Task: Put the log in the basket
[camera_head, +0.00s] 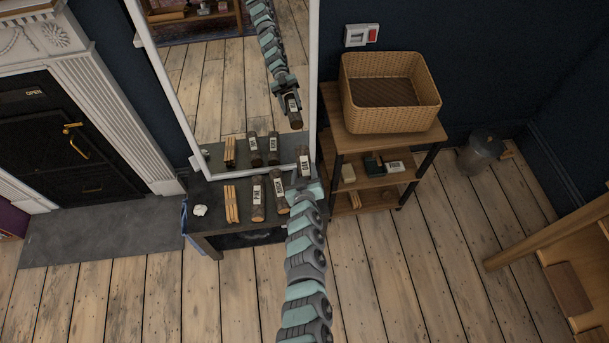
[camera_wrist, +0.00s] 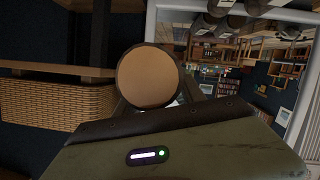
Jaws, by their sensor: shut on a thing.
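My gripper (camera_head: 304,178) is shut on a dark-barked log (camera_head: 303,160) with a white label, held above the right end of the dark low table. In the wrist view the log's round, tan cut end (camera_wrist: 148,78) faces the camera. The woven basket (camera_head: 391,118) stands on top of the wooden shelf unit, to the right of my gripper. It looks empty. The basket's side also shows at the left of the wrist view (camera_wrist: 60,108). The gripper's fingers are mostly hidden by the log and the wrist.
Two more labelled logs (camera_head: 257,198) (camera_head: 279,192) and a bundle of sticks (camera_head: 231,204) are on the dark table (camera_head: 215,216). A large white-framed mirror (camera_head: 315,75) stands behind and reflects my arm. The wooden shelf unit (camera_head: 437,133) holds small items. A metal bin (camera_head: 481,152) is at right.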

